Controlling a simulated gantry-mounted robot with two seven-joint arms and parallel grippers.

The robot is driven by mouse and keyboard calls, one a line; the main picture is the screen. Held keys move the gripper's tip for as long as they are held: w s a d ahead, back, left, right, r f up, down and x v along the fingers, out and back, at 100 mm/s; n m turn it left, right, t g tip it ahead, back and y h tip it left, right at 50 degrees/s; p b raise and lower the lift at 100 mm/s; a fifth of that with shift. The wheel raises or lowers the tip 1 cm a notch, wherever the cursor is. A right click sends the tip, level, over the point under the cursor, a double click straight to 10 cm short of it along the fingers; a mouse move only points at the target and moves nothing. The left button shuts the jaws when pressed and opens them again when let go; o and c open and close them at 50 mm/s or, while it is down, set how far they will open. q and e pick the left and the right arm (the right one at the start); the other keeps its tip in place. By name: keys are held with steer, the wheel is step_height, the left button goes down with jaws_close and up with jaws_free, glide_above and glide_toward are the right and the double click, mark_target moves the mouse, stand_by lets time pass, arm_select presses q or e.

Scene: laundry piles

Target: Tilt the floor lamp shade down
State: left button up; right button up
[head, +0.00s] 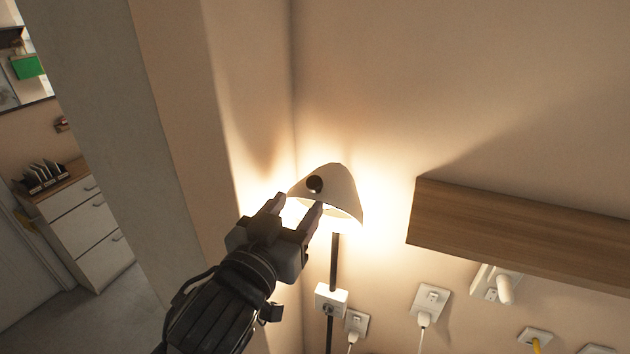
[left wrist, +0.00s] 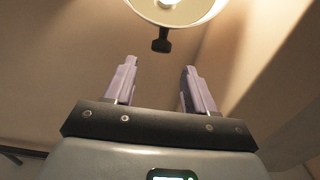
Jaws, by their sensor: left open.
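In the left wrist view the gripper (left wrist: 155,85) is open and empty. The shade's open underside (left wrist: 175,12) with its bulb shows beyond the fingertips, and a dark stub (left wrist: 161,42) hangs at its rim. Whether a finger touches the shade cannot be told. My right gripper is not in view.
A wooden wall shelf (head: 520,228) juts out right of the lamp. Sockets with plugs (head: 430,302) sit on the wall below it. A wall corner and grey pillar (head: 120,130) stand to the left, with a white drawer cabinet (head: 88,232) beyond.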

mark_target(313, 183)
arm_select(q)
steer(key=p+x, duration=0.2)
steer(key=x, duration=0.8)
steer(key=shift+w+r, duration=0.15)
steer(key=shift+w, duration=0.05)
jaws_close()
